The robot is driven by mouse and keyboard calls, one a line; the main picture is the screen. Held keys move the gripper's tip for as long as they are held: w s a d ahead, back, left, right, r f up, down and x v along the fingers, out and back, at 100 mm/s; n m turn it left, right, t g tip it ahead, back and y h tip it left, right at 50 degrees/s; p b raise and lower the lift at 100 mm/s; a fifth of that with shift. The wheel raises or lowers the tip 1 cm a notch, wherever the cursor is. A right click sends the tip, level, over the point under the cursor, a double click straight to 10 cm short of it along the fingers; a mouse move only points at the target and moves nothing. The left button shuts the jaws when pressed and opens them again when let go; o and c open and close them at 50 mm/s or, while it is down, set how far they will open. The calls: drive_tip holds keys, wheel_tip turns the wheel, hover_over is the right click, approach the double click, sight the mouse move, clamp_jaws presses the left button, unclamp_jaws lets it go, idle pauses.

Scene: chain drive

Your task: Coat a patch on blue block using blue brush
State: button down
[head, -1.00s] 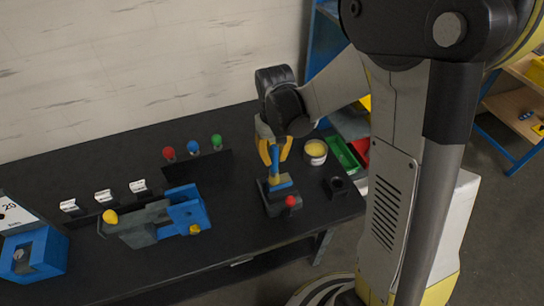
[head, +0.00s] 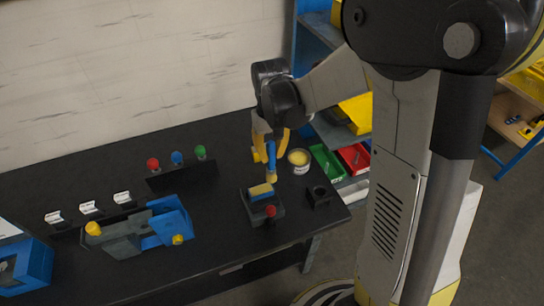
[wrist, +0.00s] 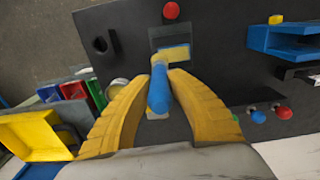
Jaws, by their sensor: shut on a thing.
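My gripper (head: 268,146) is shut on the blue brush (head: 271,155), which hangs upright with its yellowish tip down. In the wrist view the brush handle (wrist: 159,90) shows between my two yellow fingers (wrist: 160,84). The blue block (head: 262,196) sits in a dark fixture with a red knob (head: 271,211). A yellow patch (head: 261,189) covers much of the block's top, and it also shows in the wrist view (wrist: 174,53). The brush tip appears above and just behind the block, apart from it. A round can of yellow paint (head: 299,157) stands right of the brush.
A dark ring-shaped holder (head: 320,195) stands near the table's right edge. A blue and grey vise (head: 135,234) lies to the left, with a rack of red, blue and green knobs (head: 182,177) behind. Green (head: 327,164) and red (head: 355,157) bins lie beyond the right edge.

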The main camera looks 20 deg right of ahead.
sight(272, 142)
drive_tip(key=shift+d+r+p, duration=0.1)
drive_tip(key=shift+r+p, duration=1.05)
drive_tip(key=shift+r, duration=0.9)
drive_tip(key=shift+f, duration=0.2)
